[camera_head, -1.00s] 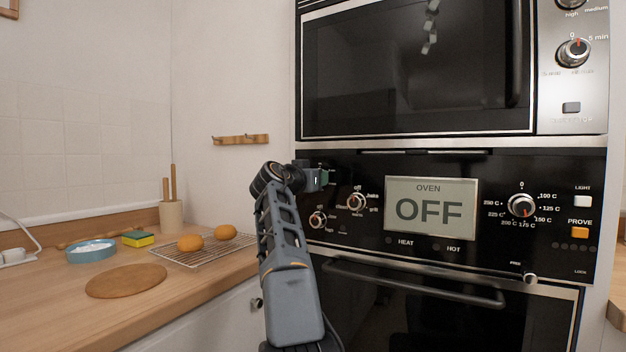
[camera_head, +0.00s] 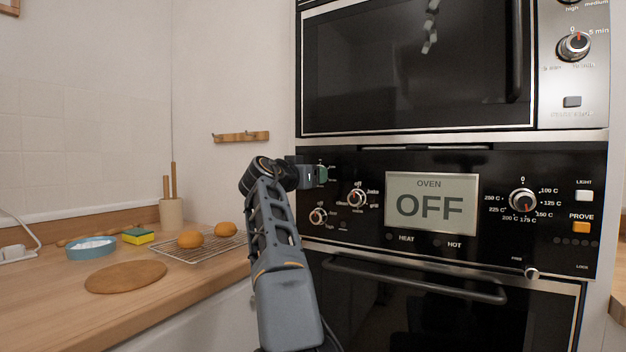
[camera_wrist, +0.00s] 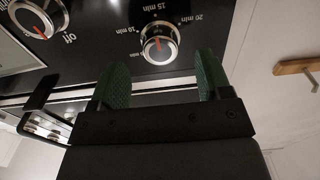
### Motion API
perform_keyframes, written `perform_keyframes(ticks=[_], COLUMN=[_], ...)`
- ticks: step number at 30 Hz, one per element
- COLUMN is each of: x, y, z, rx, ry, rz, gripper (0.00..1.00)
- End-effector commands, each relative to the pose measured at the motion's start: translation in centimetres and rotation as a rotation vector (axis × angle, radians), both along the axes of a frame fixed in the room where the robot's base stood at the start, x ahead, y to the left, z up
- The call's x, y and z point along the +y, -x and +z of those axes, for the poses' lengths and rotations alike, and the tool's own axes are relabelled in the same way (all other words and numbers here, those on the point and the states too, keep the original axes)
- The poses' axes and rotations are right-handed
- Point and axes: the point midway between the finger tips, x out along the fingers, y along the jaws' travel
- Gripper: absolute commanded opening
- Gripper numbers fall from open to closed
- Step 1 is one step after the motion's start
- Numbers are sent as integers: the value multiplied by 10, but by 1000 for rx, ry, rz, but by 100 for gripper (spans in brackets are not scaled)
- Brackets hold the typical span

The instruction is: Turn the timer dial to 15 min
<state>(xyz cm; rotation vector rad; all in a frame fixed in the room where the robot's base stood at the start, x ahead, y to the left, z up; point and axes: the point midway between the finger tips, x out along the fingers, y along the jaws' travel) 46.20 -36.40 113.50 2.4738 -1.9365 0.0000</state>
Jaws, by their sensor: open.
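The timer dial (camera_wrist: 159,45) is a round silver knob with a red mark, on the black oven panel. It shows upside down in the wrist view, with 10 min, 15 min and 20 min printed around it. I cannot read the mark's exact setting. My gripper (camera_wrist: 163,78) is open, its two green fingers apart and pointing at the panel. The dial lies between and beyond the fingertips, with no visible contact. In the head view my gripper (camera_head: 322,174) is at the panel's upper left and hides the timer dial.
Two more dials (camera_head: 357,197) (camera_head: 318,216) sit by the display (camera_head: 431,204), which reads OFF. A temperature dial (camera_head: 522,200) is at right. An oven handle (camera_head: 415,283) juts out below. A wooden rail (camera_wrist: 298,66) hangs on the wall. Counter items stand at left.

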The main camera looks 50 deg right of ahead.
Motion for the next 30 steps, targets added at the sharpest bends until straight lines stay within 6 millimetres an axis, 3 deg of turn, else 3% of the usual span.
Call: perform_keyframes(ticks=[9, 15, 21, 30], x=[64, 90, 102, 103], y=[16, 22, 25, 26], z=[-1, -1, -1, 0], rx=[0, 0, 0, 0], ry=[1, -1, 0, 0], rz=[4, 2, 0, -1], gripper=[72, 72, 72, 72])
